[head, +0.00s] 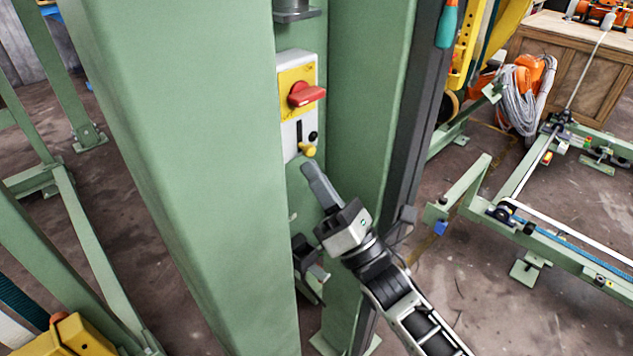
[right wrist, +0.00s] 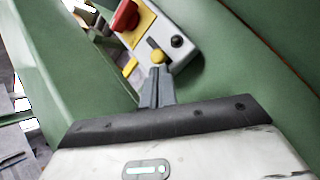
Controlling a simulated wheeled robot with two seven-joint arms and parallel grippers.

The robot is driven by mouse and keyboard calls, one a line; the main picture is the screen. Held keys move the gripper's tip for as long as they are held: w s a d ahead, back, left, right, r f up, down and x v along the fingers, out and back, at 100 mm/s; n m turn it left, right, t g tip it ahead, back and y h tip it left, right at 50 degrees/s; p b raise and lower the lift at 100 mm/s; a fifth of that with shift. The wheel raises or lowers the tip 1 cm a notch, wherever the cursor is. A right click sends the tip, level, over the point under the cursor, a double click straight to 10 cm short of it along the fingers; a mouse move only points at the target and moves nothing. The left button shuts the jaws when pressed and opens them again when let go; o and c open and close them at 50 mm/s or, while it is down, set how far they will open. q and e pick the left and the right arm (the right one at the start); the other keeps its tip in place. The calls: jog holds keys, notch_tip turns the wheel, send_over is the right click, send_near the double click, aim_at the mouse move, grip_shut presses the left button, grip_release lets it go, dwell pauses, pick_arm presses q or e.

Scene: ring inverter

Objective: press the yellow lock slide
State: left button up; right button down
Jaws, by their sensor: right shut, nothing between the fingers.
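The yellow lock slide (head: 307,149) is a small yellow knob at the lower end of a dark slot on a white and yellow switch box (head: 290,136). A red rotary handle (head: 306,94) sits above it on the yellow plate. My right gripper (head: 308,167) is shut and empty, its fingertips just below the slide. In the right wrist view the slide (right wrist: 158,56) shows right at the tips of the closed fingers (right wrist: 157,72). I cannot tell whether they touch. My left gripper is not in view.
The box is mounted between the flanges of a green column (head: 200,180). A dark bracket (head: 308,268) is lower in the same recess. To the right are a green floor frame (head: 480,205), coiled cable (head: 522,95) and a wooden crate (head: 565,60).

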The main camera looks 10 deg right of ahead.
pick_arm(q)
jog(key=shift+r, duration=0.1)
pick_arm(e)
jog(key=shift+r, duration=0.1)
